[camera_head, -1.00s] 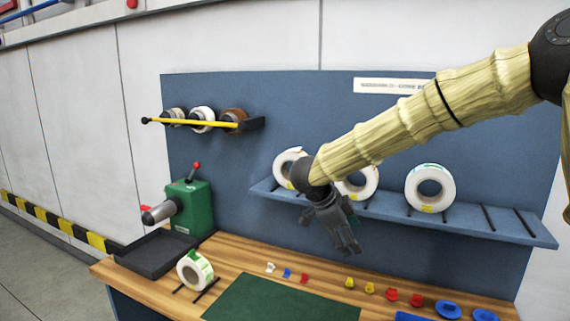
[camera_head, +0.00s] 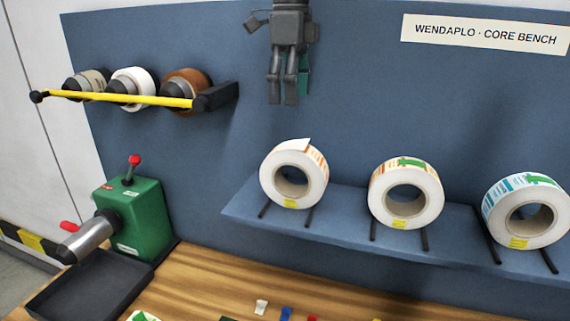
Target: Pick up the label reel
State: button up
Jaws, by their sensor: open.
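Three white label reels stand upright on the blue shelf (camera_head: 345,240). The left reel (camera_head: 268,183) has orange printing and a loose label end at its top. The middle reel (camera_head: 427,195) has green and orange printing. A further green-and-white reel (camera_head: 143,317) barely shows at the bottom edge, mostly out of view. My gripper (camera_head: 282,98) is open and empty, fingers pointing down, above the left reel and apart from it.
Rolls of tape (camera_head: 133,108) sit on a wall holder with a yellow bar (camera_head: 120,97) at upper left. A green rewinder (camera_head: 145,215) with a metal spindle stands beside a black tray (camera_head: 85,290). Small coloured clips (camera_head: 286,312) lie on the wooden bench (camera_head: 225,290).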

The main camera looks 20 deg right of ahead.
aim_at(295, 146)
jog(key=s+f, duration=0.1)
jog(key=s, duration=0.1)
jog(key=s+f+p, duration=0.1)
jog(key=shift+s+d+f, duration=0.15)
jog(key=shift+s+f, duration=0.2)
jog(key=shift+s, duration=0.05)
jog(key=shift+f, duration=0.3)
jog(key=w+f, duration=0.2)
jog(key=shift+w+f, duration=0.1)
jog(key=shift+w, duration=0.25)
jog(key=f, duration=0.1)
jog(key=s+p, duration=0.1)
jog(key=f+p, duration=0.1)
jog(key=shift+s+d+f, duration=0.2)
jog(key=shift+d+f, duration=0.05)
jog(key=shift+f, duration=0.05)
jog(key=shift+s+f, duration=0.2)
jog(key=shift+f, duration=0.05)
jog(key=shift+w+a+f, duration=0.1)
jog(key=shift+w+f, duration=0.5)
jog(key=shift+f, duration=0.1)
jog(key=shift+s+r, duration=0.2)
jog(key=shift+s, duration=0.2)
jog(key=c, duration=0.7)
jog(key=shift+w, duration=0.15)
grip_shut()
